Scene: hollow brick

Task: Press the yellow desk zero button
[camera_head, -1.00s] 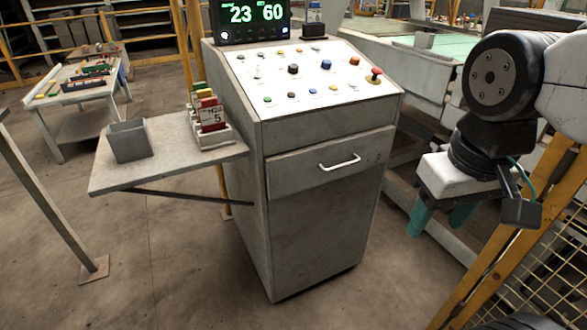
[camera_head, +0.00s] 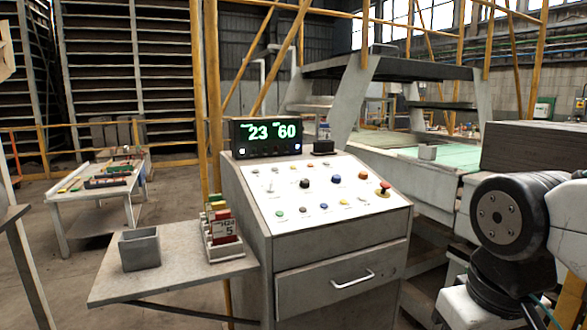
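The grey control desk (camera_head: 330,247) has a sloped white panel (camera_head: 262,195) with rows of small coloured buttons. A yellow button (camera_head: 344,202) sits in the front row, between a blue button (camera_head: 323,206) and a pale one. The labels are too small to read, so I cannot tell which is the desk zero button. My arm is at the lower right, apart from the desk. My gripper's fingers are below the frame.
A lit display (camera_head: 266,137) reading 23 and 60 stands behind the panel. A red mushroom button (camera_head: 384,188) is at the panel's right. A side shelf (camera_head: 185,282) holds a grey open box (camera_head: 139,249) and a card rack (camera_head: 222,240). Yellow posts stand behind.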

